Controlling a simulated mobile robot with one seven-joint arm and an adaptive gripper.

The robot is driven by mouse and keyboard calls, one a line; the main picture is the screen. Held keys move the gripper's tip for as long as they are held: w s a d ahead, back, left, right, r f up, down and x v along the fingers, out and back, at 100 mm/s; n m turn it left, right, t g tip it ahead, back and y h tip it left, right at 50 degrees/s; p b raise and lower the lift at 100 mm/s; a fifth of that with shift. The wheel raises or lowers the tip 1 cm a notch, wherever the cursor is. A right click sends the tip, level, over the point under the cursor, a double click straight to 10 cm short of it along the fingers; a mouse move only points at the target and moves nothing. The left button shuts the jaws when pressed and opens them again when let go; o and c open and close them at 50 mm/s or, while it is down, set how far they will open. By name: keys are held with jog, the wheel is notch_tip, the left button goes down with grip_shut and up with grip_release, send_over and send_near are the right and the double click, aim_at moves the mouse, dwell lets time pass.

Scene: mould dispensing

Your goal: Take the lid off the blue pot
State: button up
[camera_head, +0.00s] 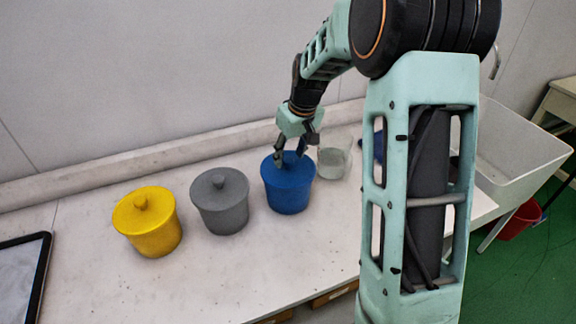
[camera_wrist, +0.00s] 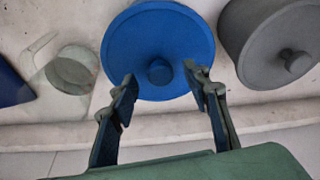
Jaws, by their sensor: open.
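The blue pot (camera_head: 289,193) stands upright on the white table with its blue lid (camera_wrist: 158,36) on. The lid's round knob (camera_wrist: 159,72) shows in the wrist view, just beyond and between my fingertips. My gripper (camera_head: 292,152) is above the blue lid in the head view and partly hides it. In the wrist view my gripper (camera_wrist: 160,82) is open, with one finger to each side of the knob and nothing held. I cannot tell whether the fingers touch the lid.
A grey lidded pot (camera_head: 220,207) and a yellow lidded pot (camera_head: 150,230) stand to the left. A clear beaker (camera_head: 332,160) stands close right of the blue pot. A dark-framed tablet-like panel (camera_head: 24,275) lies at far left. The front table strip is clear.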

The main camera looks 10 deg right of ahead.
jog(key=shift+x, duration=0.8)
jog(key=shift+c, duration=0.6)
grip_shut()
jog(key=shift+r, duration=0.15)
